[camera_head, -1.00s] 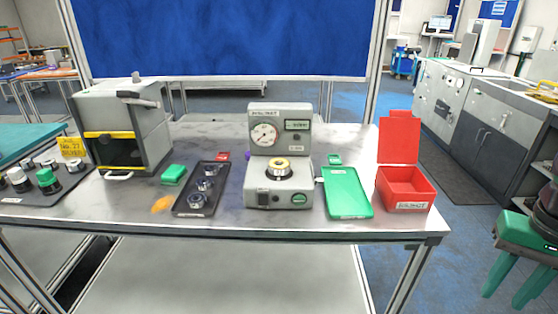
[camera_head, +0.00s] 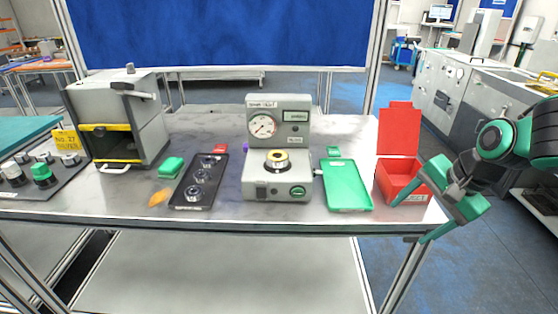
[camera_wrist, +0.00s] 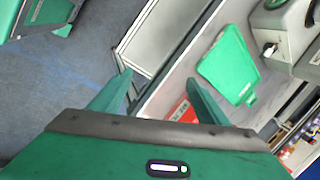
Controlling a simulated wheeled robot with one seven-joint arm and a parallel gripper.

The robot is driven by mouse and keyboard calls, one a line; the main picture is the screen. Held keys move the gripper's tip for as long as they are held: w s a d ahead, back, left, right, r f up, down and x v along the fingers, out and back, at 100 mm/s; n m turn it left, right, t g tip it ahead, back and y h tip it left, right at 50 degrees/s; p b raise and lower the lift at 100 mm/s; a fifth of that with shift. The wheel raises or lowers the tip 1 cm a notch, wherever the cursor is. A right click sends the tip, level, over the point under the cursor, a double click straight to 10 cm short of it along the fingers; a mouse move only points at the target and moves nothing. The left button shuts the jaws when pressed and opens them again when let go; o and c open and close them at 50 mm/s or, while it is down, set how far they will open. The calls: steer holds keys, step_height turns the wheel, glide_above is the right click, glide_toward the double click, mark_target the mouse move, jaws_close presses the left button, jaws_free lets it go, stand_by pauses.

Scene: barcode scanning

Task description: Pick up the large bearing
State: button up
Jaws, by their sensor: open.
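The black tray (camera_head: 180,203) left of the gauge holds three metal bearing-like rings: a near one (camera_head: 193,194), a middle one (camera_head: 201,178) and a far one (camera_head: 209,162). I cannot tell for sure which is the large bearing. My gripper (camera_head: 412,217) is open and empty at the table's right front corner, by the red box. Its two green fingers also show in the wrist view (camera_wrist: 158,80), apart, with no bearing between them.
An open red box (camera_head: 398,145) and a green tray (camera_head: 347,187) lie between my gripper and the gauge. A grey box-shaped machine (camera_head: 140,135) and a dark mat with several parts (camera_head: 62,184) stand at left. The table (camera_head: 240,213) has bare strips in front.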

mark_target(274, 156)
steer(key=w+a+m+y, duration=0.1)
steer(key=w+a, duration=0.1)
steer(key=a, duration=0.1)
steer(key=w+a+r+m+t+y, duration=0.1)
steer(key=w+a+m, duration=0.1)
steer(key=w+a, duration=0.1)
steer(key=w+a+m+y, duration=0.1)
steer(key=w+a+m, duration=0.1)
steer(key=w+a, duration=0.1)
steer(key=shift+a+r+t+y, duration=0.3)
steer(key=shift+a+r+y, duration=0.1)
steer(key=shift+a, duration=0.3)
steer(key=w+a+r+m+y, duration=0.1)
steer(key=w+a+m, duration=0.1)
steer(key=a, duration=0.2)
steer(key=w+a+r+m+t+y, duration=0.1)
steer(key=w+a+r+m+y, duration=0.1)
steer(key=a, duration=0.3)
steer(key=w+a+r+m+t+y, duration=0.1)
steer(key=w+a+r+m+y, duration=0.1)
steer(key=a, duration=0.3)
steer(key=shift+w+m, duration=0.65)
steer(key=shift+m, duration=0.05)
steer(key=shift+x, duration=3.15)
steer(key=shift+w+r, duration=0.1)
steer(key=shift+r, duration=0.05)
steer(key=shift+c, duration=0.5)
steer(key=c, duration=1.2)
steer(key=shift+r, duration=0.1)
